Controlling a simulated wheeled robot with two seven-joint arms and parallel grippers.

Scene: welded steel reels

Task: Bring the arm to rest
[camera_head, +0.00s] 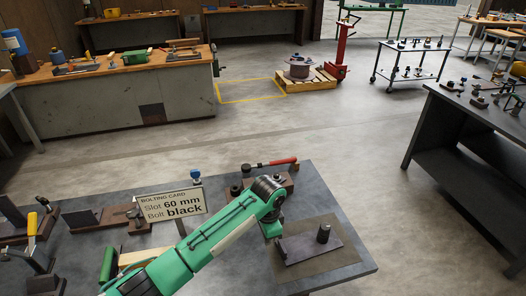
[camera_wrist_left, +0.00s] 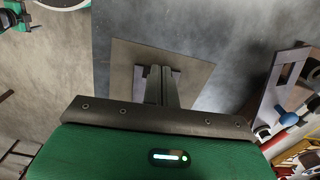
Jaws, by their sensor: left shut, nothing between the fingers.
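My left arm (camera_head: 205,240), green with a dark wrist joint, reaches from the bottom of the head view over the grey table. In the left wrist view my left gripper (camera_wrist_left: 158,72) is shut and empty, its dark fingers together above a brown mat (camera_wrist_left: 123,55). In the head view the gripper's fingers are hidden behind the wrist. A dark flat plate (camera_head: 297,249) with a short black post (camera_head: 323,234) lies on the mat (camera_head: 345,254), just right of the wrist. My right gripper is in neither view.
A card (camera_head: 171,204) reading "Slot 60 mm, Bolt black" stands behind the forearm. A red-handled tool (camera_head: 283,161) lies on a block beyond the wrist. Dark fixtures (camera_head: 104,219) crowd the table's left. Right of the table (camera_head: 356,268) is open floor, then a dark bench (camera_head: 462,130).

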